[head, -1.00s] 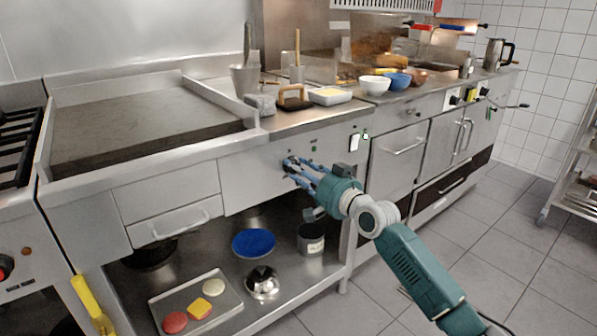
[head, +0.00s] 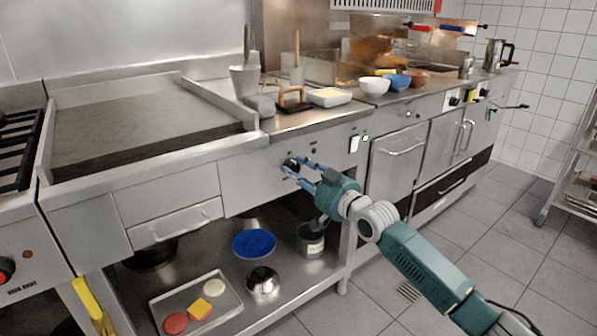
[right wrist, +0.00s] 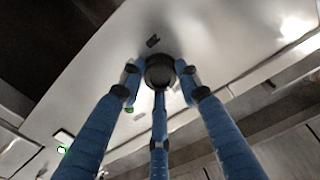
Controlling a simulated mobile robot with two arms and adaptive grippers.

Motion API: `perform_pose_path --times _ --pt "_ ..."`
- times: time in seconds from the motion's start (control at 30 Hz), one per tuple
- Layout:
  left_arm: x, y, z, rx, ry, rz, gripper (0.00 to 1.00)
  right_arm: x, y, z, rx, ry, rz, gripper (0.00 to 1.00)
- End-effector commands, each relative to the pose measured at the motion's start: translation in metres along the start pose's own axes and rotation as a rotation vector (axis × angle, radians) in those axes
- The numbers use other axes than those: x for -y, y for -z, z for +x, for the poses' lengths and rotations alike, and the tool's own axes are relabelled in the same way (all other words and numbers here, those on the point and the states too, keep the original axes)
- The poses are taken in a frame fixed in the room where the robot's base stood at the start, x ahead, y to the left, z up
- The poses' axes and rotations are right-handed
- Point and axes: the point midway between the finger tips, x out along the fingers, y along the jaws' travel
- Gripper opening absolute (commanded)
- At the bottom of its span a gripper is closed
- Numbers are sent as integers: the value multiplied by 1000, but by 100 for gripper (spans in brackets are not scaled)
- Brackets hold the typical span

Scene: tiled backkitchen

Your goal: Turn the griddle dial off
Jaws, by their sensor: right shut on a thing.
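The griddle (head: 140,122) is a wide dark plate on the steel counter at the left of the head view. The dial (head: 291,163) is a small dark round knob on the steel front panel, right of the griddle. It also shows in the right wrist view (right wrist: 160,71), between the fingertips. My right gripper (head: 289,168) is at the panel, its blue fingers shut around the dial. The right wrist view shows the three fingers (right wrist: 158,84) closed about the knob, partly covering its edge. My left gripper is not in view.
A white switch (head: 354,144) with a green light (head: 365,138) sits right of the dial. The shelf below holds a blue plate (head: 254,243), a metal pot (head: 311,240) and a food tray (head: 232,306).

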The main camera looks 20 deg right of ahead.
Motion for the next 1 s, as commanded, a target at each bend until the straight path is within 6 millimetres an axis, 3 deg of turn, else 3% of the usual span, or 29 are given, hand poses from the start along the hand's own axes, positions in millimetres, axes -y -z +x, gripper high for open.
perform_pose_path --times 0.03,0.33,0.37,0.43,0.77,1.0 --pt "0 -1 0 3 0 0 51 -2 10 0 -18 -3 -5 7" --pt "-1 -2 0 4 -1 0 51 -2 11 0 -19 -2 -4 7" --pt "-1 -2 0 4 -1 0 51 -2 11 0 -19 -1 -4 39" --pt "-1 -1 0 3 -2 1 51 -1 10 0 -18 -1 -4 51" --pt "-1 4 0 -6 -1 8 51 0 4 -2 -7 0 -1 51" --pt "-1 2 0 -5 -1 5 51 -1 1 -38 -4 -1 -3 51"
